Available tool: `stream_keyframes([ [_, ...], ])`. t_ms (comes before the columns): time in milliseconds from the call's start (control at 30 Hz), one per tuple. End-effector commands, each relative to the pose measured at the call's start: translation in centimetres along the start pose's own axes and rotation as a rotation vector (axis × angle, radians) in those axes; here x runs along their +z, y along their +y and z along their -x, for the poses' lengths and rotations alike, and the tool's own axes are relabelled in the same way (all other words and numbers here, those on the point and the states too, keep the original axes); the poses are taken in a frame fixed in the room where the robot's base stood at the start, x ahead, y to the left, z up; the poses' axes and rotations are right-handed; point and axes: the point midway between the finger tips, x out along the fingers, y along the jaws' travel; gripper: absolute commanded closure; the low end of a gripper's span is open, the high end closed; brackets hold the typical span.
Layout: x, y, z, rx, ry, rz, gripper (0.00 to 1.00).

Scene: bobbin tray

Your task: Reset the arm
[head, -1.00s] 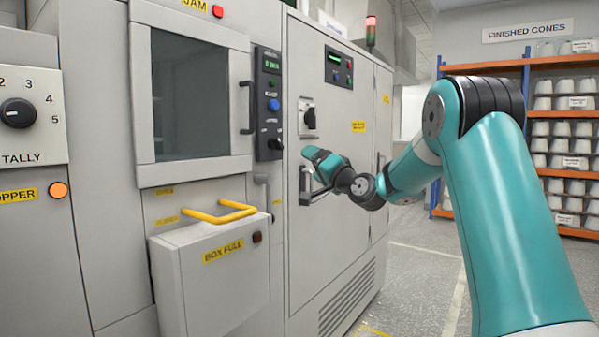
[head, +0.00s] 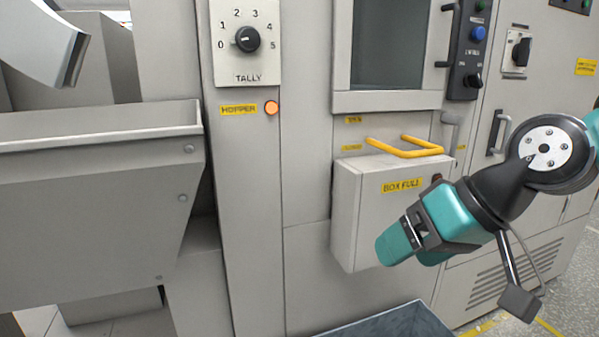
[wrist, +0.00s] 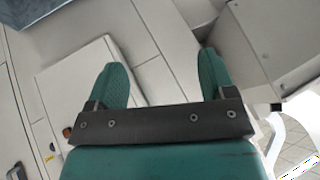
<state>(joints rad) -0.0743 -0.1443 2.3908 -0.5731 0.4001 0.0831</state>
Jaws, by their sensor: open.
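My gripper (head: 404,245) is in the lower right of the head view, in front of the lower part of the grey BOX FULL box (head: 350,215). Its teal fingers are apart. In the wrist view my gripper (wrist: 165,88) shows two separated teal fingers with nothing between them but the machine's pale panels behind. My arm reaches in from the right edge of the head view.
The box has a yellow handle (head: 405,150) on top. A tally dial (head: 247,39) and a lit orange hopper lamp (head: 271,108) are left of it. A grey hopper (head: 90,210) fills the left. A blue-grey bin (head: 400,322) stands below.

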Motion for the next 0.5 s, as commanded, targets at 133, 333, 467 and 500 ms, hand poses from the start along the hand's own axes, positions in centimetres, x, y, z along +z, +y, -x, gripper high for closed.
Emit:
stream_keyframes([
  [133,7.4,-2.6,0.5,0.010,-0.230,0.122,0.23],
  [333,11.2,-4.5,4.0,0.024,-0.400,0.203,0.23],
  [467,9.5,-5.7,6.5,0.024,-0.398,0.200,0.23],
  [500,9.0,-6.1,7.3,0.024,-0.398,0.200,0.23],
])
